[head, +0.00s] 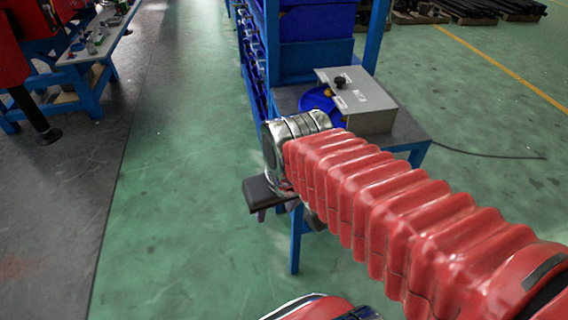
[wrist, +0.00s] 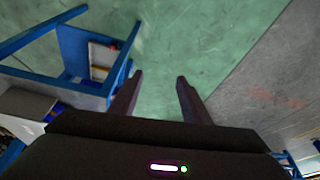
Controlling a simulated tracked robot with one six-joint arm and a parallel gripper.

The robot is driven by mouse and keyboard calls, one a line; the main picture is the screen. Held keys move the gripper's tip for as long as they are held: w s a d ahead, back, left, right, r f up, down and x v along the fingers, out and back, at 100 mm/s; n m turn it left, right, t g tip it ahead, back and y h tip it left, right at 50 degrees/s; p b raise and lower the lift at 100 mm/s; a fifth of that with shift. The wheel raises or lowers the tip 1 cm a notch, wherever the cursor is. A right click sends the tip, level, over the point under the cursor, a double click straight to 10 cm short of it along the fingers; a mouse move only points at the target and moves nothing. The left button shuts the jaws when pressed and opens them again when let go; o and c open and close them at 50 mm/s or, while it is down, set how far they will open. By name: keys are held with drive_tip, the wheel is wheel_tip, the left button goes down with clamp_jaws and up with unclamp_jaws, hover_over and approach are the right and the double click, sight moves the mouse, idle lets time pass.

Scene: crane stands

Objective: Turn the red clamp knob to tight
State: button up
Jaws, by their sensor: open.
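I cannot make out a red clamp knob for certain in either view. A grey box (head: 360,100) with a black knob (head: 340,82) on top stands on the blue-legged table, partly behind my arm. A small red spot (wrist: 113,47) shows on a blue frame in the wrist view, too small to identify. My gripper (wrist: 158,78) is open, with nothing between its two dark fingers, over the green floor. In the head view my gripper hangs in front of the table's left side, its fingers mostly hidden.
A blue dish (head: 316,99) lies beside the grey box. A blue rack (head: 300,50) rises behind the table. A bench (head: 95,47) with blue legs stands at the far left. The green floor (head: 185,180) between them is clear. A cable (head: 490,155) lies at right.

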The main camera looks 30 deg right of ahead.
drive_tip(key=r, duration=0.1)
drive_tip(key=a+r+t, duration=0.1)
drive_tip(key=r, duration=0.1)
drive_tip(key=s+a+r+n+t, duration=0.1)
drive_tip(key=shift+a+r, duration=0.25)
drive_tip(key=shift+r, duration=0.1)
